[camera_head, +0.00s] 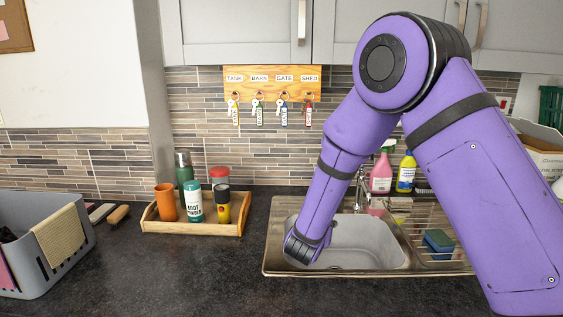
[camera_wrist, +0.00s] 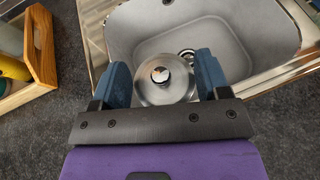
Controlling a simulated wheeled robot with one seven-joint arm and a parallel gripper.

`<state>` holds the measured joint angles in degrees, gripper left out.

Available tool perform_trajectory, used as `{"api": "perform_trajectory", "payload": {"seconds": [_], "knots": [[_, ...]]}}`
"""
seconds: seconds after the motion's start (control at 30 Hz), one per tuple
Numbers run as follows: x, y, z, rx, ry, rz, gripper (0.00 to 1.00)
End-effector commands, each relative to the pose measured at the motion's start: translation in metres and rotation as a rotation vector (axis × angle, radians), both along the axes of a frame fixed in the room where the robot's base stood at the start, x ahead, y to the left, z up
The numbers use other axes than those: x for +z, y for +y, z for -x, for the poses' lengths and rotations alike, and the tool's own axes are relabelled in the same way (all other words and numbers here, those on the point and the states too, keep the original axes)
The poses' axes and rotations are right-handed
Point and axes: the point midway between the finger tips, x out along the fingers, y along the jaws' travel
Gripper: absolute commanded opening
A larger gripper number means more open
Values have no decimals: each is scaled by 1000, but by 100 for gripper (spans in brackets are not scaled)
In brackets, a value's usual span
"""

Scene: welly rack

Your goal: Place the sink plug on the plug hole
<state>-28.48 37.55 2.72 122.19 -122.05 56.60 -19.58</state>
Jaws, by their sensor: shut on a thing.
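The sink plug (camera_wrist: 162,92) is a round, shiny steel disc with a dark-ringed knob at its centre. My gripper (camera_wrist: 162,68) is shut on it, with one blue finger at each side of the disc. The plug hole (camera_wrist: 187,53) shows in the wrist view just beyond the plug's upper right edge, partly covered by the plug. The steel sink (camera_head: 375,257) is in the head view, with my arm reaching over the left part of its basin. The plug and fingertips are hidden there. I cannot tell the plug's height above the basin floor.
A wooden tray (camera_head: 190,228) with bottles and a cup stands left of the sink. A grey basket (camera_head: 55,258) is at the far left. A tap (camera_head: 360,187) is behind the basin. A sponge (camera_head: 438,241) lies on the drainer at right. Bottles stand behind.

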Motion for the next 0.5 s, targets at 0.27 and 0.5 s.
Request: {"api": "perform_trajectory", "payload": {"seconds": [0.27, 0.5], "knots": [[22, -98, -22, 3, 0, 0, 46], [36, -168, -24, 12, -2, 1, 46]]}}
